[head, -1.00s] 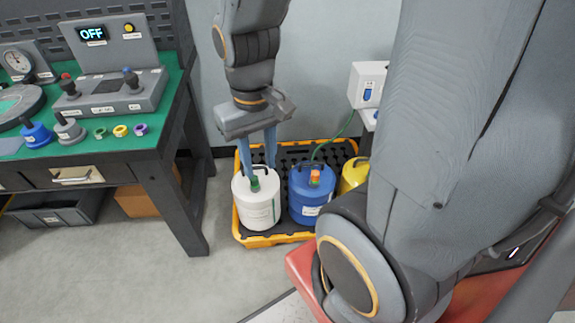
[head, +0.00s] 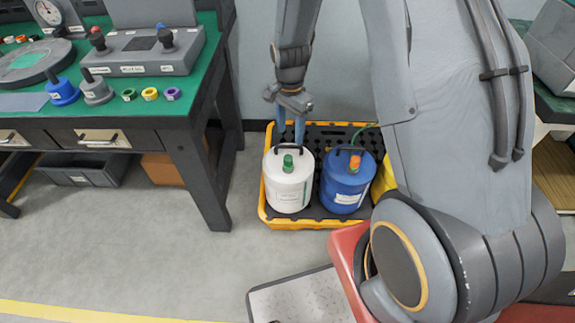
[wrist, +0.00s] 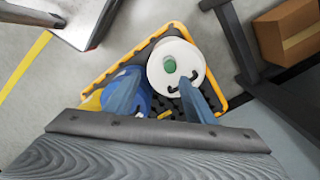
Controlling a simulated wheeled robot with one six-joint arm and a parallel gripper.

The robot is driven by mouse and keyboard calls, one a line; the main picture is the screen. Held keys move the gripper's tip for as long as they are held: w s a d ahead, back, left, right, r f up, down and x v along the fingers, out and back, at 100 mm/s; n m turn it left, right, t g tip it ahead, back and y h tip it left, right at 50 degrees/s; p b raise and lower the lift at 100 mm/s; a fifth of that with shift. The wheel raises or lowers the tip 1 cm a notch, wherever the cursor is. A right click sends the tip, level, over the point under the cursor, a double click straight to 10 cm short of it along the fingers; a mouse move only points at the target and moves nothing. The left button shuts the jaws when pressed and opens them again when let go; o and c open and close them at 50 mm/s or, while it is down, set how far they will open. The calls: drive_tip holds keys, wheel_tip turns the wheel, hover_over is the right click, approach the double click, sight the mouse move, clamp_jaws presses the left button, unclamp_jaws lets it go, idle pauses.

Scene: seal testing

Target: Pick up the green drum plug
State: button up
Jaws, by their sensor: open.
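The green drum plug (head: 288,163) sits on top of a white drum (head: 289,190) in the yellow-edged tray. It also shows in the wrist view (wrist: 169,66) near the middle of the white drum's lid. My gripper (head: 289,138) is above and behind the white drum in the head view, pointing down. In the wrist view its two blue fingers (wrist: 162,98) are apart, with nothing between them. The plug lies beyond the fingertips, not between them. The drum's dark handle stands beside the plug.
A blue drum (head: 343,190) with an orange plug (head: 354,164) stands right of the white drum. A yellow drum (head: 383,178) is partly hidden by my arm. The tray (head: 300,224) has a raised rim. A green-topped workbench (head: 110,95) stands left.

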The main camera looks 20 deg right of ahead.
sight(288, 157)
drive_tip(key=w+f+m, duration=0.1)
drive_tip(key=f, duration=0.3)
drive_tip(key=w+f+m, duration=0.1)
drive_tip(key=f, duration=0.3)
drive_tip(key=w+f+m+b, duration=0.1)
drive_tip(key=f, duration=0.3)
drive_tip(key=shift+w+f+m, duration=0.15)
drive_tip(key=shift+w+m, duration=0.25)
drive_tip(key=shift+s+d+f, duration=0.1)
drive_tip(key=shift+d+f, duration=0.05)
drive_tip(key=shift+f, duration=2.7)
drive_tip(key=c, duration=1.2)
drive_tip(key=shift+r, duration=0.1)
